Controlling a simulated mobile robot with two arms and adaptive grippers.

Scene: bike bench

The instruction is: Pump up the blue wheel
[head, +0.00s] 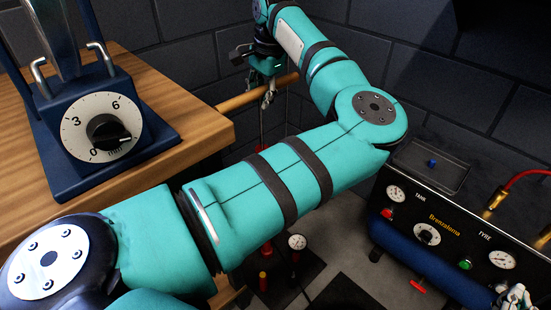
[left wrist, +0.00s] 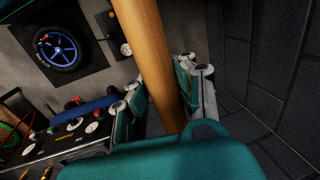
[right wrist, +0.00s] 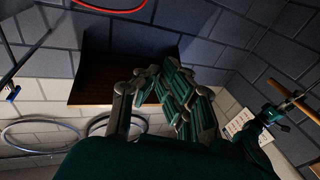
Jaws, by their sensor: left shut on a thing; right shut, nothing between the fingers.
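The blue wheel (left wrist: 60,48), a black tyre with blue spokes, lies on a dark mat in the left wrist view; it is hidden in the head view. The pump's wooden handle (head: 258,94) crosses behind my left arm, with a thin rod below it. My left gripper (head: 267,88) is shut around the handle; in the left wrist view the handle (left wrist: 158,65) runs between its fingers. The pump's foot with a white gauge (head: 297,242) shows low, behind my arm. My right gripper (head: 514,297) is shut and empty at the lower right.
A wooden bench (head: 150,90) with a blue dial stand (head: 104,128) fills the left. A black panel (head: 455,235) with tank and tyre gauges, a red hose (head: 520,178) and a blue tank (head: 400,243) stands at right. The right wrist view shows a wooden shelf (right wrist: 95,85).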

